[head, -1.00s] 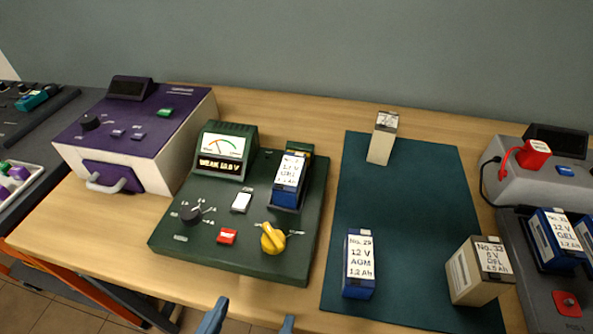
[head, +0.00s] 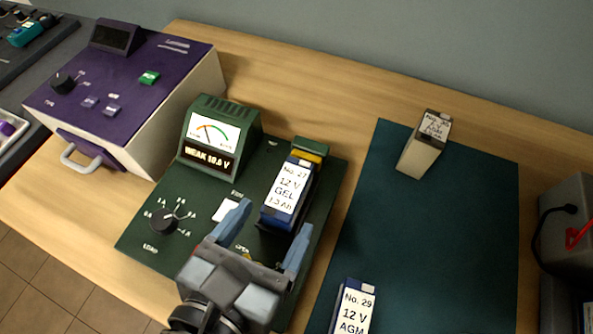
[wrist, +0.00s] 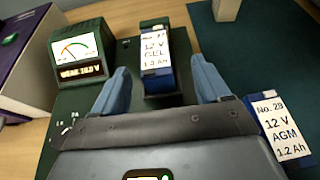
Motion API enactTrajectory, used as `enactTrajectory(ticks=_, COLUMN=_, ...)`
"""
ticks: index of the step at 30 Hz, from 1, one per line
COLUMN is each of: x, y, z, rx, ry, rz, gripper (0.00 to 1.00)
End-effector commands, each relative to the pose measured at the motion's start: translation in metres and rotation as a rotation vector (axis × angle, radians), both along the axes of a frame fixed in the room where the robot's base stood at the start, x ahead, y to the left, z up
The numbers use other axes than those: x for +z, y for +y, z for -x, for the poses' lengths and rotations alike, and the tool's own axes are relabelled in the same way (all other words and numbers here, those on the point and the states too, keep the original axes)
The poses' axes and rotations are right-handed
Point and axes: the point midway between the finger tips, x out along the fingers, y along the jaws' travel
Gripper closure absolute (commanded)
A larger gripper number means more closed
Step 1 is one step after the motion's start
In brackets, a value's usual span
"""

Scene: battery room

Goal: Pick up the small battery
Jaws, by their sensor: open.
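A blue battery labelled No. 27, 12 V GEL (head: 287,192), stands in the cradle of the green tester (head: 135,240). It also shows in the wrist view (wrist: 156,52). My gripper (head: 274,217) is open and empty over the tester's front. In the wrist view its fingers (wrist: 160,68) appear on either side of the No. 27 battery, apart from it. A second blue battery, No. 29, 12 V AGM (head: 352,312), stands on the dark green mat (head: 450,240); the head view cuts off its lower part. A slim beige battery (head: 424,148) stands at the mat's back.
The tester's meter (head: 212,138) reads WEAK. Its dial (head: 164,221) is left of my gripper; its yellow knob is mostly hidden behind the gripper. A purple device (head: 120,95) stands left, a grey unit (head: 572,220) right. The mat's middle is clear.

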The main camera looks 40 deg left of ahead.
Motion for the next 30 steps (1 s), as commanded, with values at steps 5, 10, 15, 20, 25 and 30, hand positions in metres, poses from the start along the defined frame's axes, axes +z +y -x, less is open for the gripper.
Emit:
enactTrajectory(ticks=5, x=-0.005, y=0.003, z=-0.011, rx=-0.002, ry=-0.001, rz=0.002, gripper=0.24)
enactTrajectory(ticks=10, x=-0.01, y=0.007, z=-0.026, rx=-0.002, ry=-0.001, rz=0.001, gripper=0.24)
enactTrajectory(ticks=15, x=-0.017, y=0.017, z=-0.045, rx=-0.001, ry=-0.001, rz=0.0, gripper=0.24)
enactTrajectory(ticks=20, x=-0.025, y=0.022, z=-0.063, rx=-0.001, ry=0.0, rz=0.0, gripper=0.24)
enactTrajectory(ticks=25, x=-0.028, y=0.024, z=-0.07, rx=0.001, ry=0.0, rz=0.0, gripper=0.24)
enactTrajectory(ticks=30, x=-0.028, y=0.024, z=-0.069, rx=0.001, ry=0.0, rz=0.0, gripper=0.25)
